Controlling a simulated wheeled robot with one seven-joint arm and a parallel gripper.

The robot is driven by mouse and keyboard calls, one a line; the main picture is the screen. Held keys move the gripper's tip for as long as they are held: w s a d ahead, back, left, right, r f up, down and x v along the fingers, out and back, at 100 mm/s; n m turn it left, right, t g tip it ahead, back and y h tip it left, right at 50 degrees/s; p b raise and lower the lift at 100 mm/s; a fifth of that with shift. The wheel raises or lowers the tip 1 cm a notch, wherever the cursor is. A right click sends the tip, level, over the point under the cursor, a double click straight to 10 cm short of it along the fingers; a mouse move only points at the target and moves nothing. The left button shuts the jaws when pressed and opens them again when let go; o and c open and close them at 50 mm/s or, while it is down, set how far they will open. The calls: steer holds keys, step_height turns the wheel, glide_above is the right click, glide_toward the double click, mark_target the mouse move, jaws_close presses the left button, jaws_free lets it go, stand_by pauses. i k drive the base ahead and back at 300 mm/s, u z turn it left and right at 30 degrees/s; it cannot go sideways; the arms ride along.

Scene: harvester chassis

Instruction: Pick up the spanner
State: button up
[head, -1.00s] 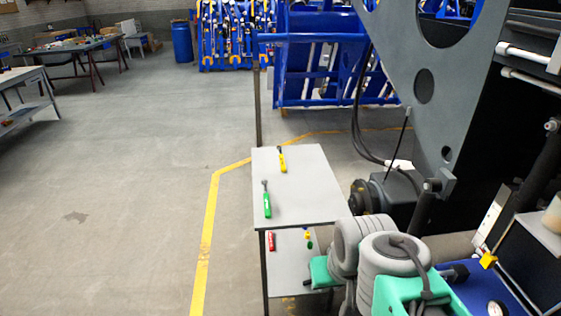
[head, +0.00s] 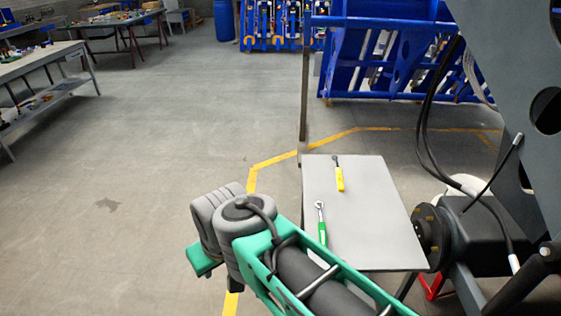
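A small grey-topped table (head: 375,210) stands ahead, right of the picture's middle. A tool with a green handle and a shiny metal head (head: 322,233) lies near its left edge, head away from me. It looks like the spanner, but it is too small to be sure. A tool with a yellow handle and dark tip (head: 339,180) lies behind it, near the far edge. My green and grey arm crosses the lower middle, in front of the table's near left corner. My gripper is not in view.
Dark machinery with hanging hoses (head: 460,215) stands close to the table's right side. A thin post (head: 304,95) rises behind the table. A blue frame (head: 385,60) stands farther back. A workbench (head: 40,65) is at the far left. The floor left of the table is open.

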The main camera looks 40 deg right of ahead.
mark_target(338, 171)
steer(key=u, duration=0.1)
steer(key=i, duration=1.35)
steer(key=z, duration=0.8)
steer(key=i, duration=1)
steer(key=z, duration=1.25)
steer(key=i, duration=0.4)
steer(key=z, duration=0.25)
